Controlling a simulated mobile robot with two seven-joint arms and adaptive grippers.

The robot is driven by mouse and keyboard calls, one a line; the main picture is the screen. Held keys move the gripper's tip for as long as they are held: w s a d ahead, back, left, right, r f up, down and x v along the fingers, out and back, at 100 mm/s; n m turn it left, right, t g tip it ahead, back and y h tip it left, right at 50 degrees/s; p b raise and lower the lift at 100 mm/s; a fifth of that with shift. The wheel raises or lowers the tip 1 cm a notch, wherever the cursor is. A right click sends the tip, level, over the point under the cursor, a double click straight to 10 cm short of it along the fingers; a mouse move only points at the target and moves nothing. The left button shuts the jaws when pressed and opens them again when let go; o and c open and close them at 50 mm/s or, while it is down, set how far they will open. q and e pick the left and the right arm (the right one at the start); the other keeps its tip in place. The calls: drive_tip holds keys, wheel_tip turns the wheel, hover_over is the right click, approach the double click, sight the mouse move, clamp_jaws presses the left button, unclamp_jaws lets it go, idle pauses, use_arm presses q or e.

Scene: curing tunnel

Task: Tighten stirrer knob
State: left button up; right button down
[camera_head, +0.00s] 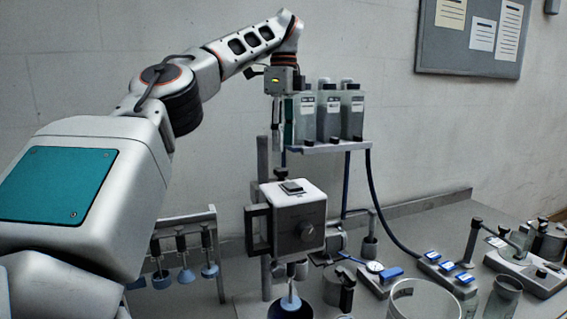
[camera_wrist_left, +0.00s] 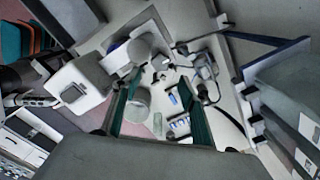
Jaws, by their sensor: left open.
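The overhead stirrer (camera_head: 286,212) is a pale box with a small dark panel on top, mounted on an upright stand rod (camera_head: 263,180). The stirrer's box also shows in the left wrist view (camera_wrist_left: 80,88), left of the fingers; I cannot make out the knob there. My left gripper (camera_head: 276,124) is open and empty, pointing down above the stirrer, beside the bottle shelf. Its two teal fingers (camera_wrist_left: 160,80) are apart in the left wrist view. My right gripper is not in view.
Several grey bottles (camera_head: 329,115) stand on a raised shelf (camera_head: 330,148) just right of my left gripper. A rack (camera_head: 184,255) with hanging stirring tools stands at the left. A glass beaker (camera_head: 424,300) and several bench devices crowd the front right.

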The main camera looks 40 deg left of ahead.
sight(283, 169)
use_arm(q)
drive_tip(key=shift+f, duration=3.45)
drive_tip(key=shift+c, duration=0.4)
drive_tip(key=c, duration=1)
